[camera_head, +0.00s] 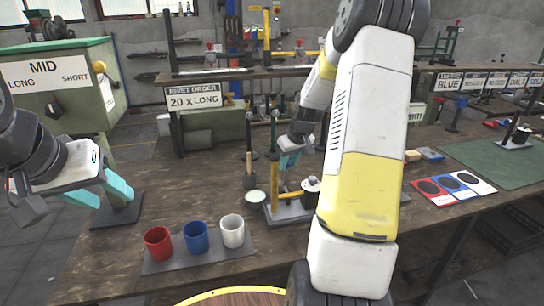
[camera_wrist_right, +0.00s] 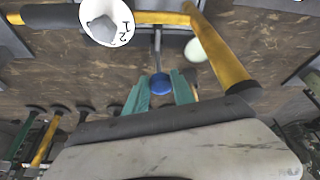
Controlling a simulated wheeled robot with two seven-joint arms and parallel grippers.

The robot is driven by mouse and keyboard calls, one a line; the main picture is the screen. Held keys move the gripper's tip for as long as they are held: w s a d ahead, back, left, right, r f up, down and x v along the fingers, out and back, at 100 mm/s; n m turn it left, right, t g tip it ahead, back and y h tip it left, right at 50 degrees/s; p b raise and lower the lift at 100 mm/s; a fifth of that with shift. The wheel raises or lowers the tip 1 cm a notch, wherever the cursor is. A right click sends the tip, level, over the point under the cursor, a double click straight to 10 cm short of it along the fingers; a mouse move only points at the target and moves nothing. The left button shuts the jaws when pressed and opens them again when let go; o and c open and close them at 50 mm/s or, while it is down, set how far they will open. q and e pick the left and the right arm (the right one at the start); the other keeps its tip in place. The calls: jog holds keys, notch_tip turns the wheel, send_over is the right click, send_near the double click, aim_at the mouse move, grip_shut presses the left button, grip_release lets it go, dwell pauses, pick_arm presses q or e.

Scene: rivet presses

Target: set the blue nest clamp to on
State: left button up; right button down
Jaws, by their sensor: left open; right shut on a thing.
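The blue nest clamp knob (camera_wrist_right: 161,84) sits on a thin grey lever (camera_wrist_right: 157,48) in the right wrist view. My right gripper (camera_wrist_right: 160,92) has its two teal fingers shut on the knob from both sides. In the head view my right gripper (camera_head: 288,158) reaches down at the press fixture with the yellow frame (camera_head: 291,194); the knob is hard to make out there. My left gripper (camera_head: 112,190) is open and empty at the left, away from the fixture.
Red (camera_head: 158,243), blue (camera_head: 196,237) and white (camera_head: 232,231) cups stand on a grey tray (camera_head: 205,256) left of the fixture. A numbered white dial (camera_wrist_right: 98,31) is beside the yellow frame. Cards (camera_head: 455,188) and a green mat (camera_head: 490,160) lie at the right.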

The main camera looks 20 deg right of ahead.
jog(key=shift+s+a+f, duration=0.15)
jog(key=shift+s+f, duration=0.3)
jog(key=shift+s, duration=0.2)
jog(key=c, duration=1.1)
grip_release()
jog(key=shift+r, duration=0.1)
jog(key=shift+r, duration=0.15)
jog(key=v, duration=0.7)
jog(key=shift+r, duration=0.3)
